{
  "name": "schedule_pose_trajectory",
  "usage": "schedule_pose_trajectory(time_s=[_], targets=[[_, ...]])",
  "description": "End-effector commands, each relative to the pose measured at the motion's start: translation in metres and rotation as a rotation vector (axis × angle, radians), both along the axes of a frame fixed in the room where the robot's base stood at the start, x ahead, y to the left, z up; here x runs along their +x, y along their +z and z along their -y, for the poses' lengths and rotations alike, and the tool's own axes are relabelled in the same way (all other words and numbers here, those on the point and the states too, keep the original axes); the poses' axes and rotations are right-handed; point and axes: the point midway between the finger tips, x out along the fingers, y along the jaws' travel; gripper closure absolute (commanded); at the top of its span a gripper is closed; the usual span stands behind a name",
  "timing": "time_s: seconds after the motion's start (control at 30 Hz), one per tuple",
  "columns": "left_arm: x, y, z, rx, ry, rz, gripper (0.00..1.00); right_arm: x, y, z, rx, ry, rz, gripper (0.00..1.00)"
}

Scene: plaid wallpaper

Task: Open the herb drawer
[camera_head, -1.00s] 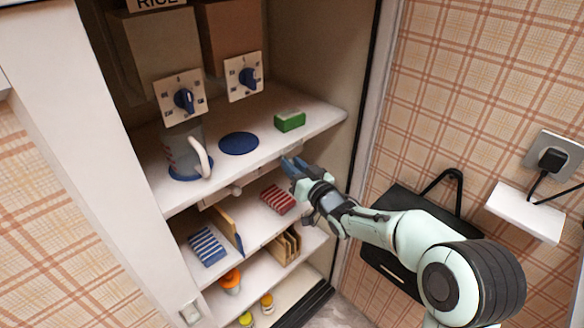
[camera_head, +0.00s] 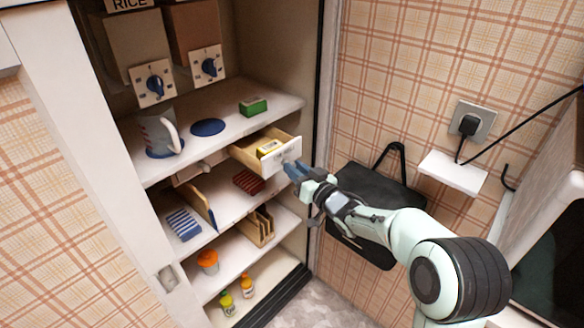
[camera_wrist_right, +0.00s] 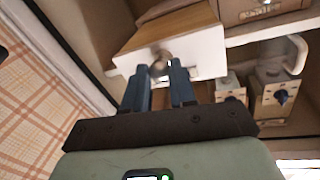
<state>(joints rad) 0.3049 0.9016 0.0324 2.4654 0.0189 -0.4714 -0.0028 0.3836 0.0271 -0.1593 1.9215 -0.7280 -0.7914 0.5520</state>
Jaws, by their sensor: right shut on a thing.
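The herb drawer (camera_head: 251,157) hangs under the upper shelf on the right and is pulled well out, its light wooden inside showing. A yellow packet (camera_head: 268,147) lies in it. Its white front also shows in the right wrist view (camera_wrist_right: 200,50). My right gripper (camera_head: 291,169) is at the drawer's front. In the right wrist view its blue fingers (camera_wrist_right: 163,78) are closed around the small metal knob (camera_wrist_right: 159,62), partly hiding it. My left gripper is not in view.
A green box (camera_head: 253,106), a blue disc (camera_head: 208,127) and a glass jug (camera_head: 160,135) stand on the shelf above. Striped cloths and bottles sit on lower shelves. A black bag (camera_head: 370,205) hangs on the wall behind my right arm. A white wall ledge (camera_head: 453,172) is to the right.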

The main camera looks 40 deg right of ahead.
Motion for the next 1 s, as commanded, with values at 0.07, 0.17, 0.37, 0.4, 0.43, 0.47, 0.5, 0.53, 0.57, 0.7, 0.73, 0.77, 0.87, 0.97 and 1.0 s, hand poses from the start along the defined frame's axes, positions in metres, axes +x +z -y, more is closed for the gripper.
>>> schedule_pose_trajectory(time_s=[0.07, 0.17, 0.37, 0.4, 0.43, 0.47, 0.5, 0.53, 0.57, 0.7, 0.73, 0.77, 0.87, 0.97, 1.0], targets=[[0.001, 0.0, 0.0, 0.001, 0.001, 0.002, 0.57, -0.008, 0.001, 0.001, 0.0, -0.001, 0.001, 1.0], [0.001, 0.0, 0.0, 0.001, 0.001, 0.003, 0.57, -0.016, 0.0, 0.001, 0.0, 0.0, 0.001, 1.0], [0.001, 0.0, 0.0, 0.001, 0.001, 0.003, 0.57, -0.025, 0.0, 0.002, 0.001, 0.0, 0.001, 1.0], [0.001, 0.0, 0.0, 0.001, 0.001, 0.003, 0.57, -0.026, 0.0, 0.002, 0.001, 0.0, 0.001, 1.0], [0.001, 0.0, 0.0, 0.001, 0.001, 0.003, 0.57, -0.026, 0.0, 0.002, 0.001, 0.0, 0.001, 1.0], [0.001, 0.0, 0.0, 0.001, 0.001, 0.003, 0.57, -0.026, 0.0, 0.002, 0.001, 0.0, 0.001, 1.0], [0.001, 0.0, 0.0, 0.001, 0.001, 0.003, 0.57, -0.026, 0.0, 0.002, 0.001, 0.0, 0.001, 1.0], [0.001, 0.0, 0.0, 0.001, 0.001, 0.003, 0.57, -0.026, 0.0, 0.002, 0.001, 0.0, 0.001, 1.0], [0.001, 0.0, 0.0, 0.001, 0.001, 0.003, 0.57, -0.026, 0.0, 0.002, 0.001, 0.0, 0.001, 1.0], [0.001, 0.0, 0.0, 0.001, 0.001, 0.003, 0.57, -0.026, 0.0, 0.002, 0.001, 0.0, 0.0, 1.0], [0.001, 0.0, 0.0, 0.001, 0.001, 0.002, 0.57, -0.026, 0.0, 0.002, 0.0, 0.0, 0.001, 1.0], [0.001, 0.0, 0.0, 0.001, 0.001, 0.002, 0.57, -0.026, 0.0, 0.002, 0.0, 0.0, 0.001, 0.68], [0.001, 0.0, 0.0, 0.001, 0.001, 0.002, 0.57, -0.026, 0.0, 0.002, 0.0, 0.0, 0.001, 0.49], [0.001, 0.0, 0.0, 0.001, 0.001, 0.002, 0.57, -0.026, 0.0, 0.002, 0.0, 0.0, 0.001, 0.49], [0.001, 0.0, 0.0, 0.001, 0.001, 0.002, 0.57, -0.026, 0.0, 0.002, 0.0, 0.0, 0.001, 0.49]])
